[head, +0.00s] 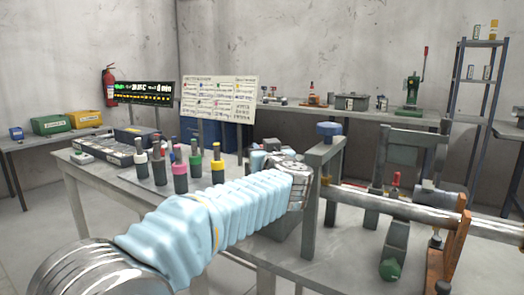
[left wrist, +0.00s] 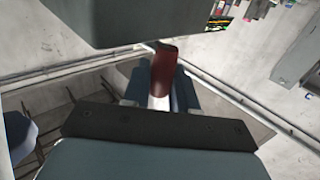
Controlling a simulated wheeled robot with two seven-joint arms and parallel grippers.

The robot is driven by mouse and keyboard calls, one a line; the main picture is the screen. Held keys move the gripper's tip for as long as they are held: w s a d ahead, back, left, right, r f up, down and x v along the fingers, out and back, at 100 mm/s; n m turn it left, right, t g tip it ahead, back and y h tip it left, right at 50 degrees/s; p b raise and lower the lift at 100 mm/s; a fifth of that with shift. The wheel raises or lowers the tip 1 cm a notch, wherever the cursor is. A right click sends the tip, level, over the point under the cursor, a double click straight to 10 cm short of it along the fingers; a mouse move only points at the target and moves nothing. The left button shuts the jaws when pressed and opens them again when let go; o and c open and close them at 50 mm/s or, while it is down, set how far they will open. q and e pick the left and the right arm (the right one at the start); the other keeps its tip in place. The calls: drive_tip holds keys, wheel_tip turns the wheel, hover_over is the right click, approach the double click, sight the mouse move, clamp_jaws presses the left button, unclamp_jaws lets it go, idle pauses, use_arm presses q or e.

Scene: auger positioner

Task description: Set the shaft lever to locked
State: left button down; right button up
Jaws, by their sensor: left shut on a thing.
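In the left wrist view a lever with a dark red grip (left wrist: 163,68) and a pale lower part stands between the fingers of my left gripper (left wrist: 160,94). The gripper is shut on it. I take this to be the shaft lever; its base and any lock marking are hidden. In the head view my sleeved left arm reaches in from the lower left, its metal wrist end beside the grey machine frame (head: 312,195). The fingers and held lever cannot be made out there. A long metal shaft (head: 395,207) runs right from the frame. My right gripper does not show.
Several coloured-collar bottles (head: 217,168) stand on the bench left of the machine.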

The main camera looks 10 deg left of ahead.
use_arm(q)
drive_tip(key=c, duration=1)
unclamp_jaws()
drive_tip(key=shift+d, duration=0.1)
drive_tip(key=b+v, duration=0.1)
drive_tip(key=v, duration=1.2)
drive_tip(key=shift+s, duration=0.3)
drive_tip(key=shift+d, duration=0.1)
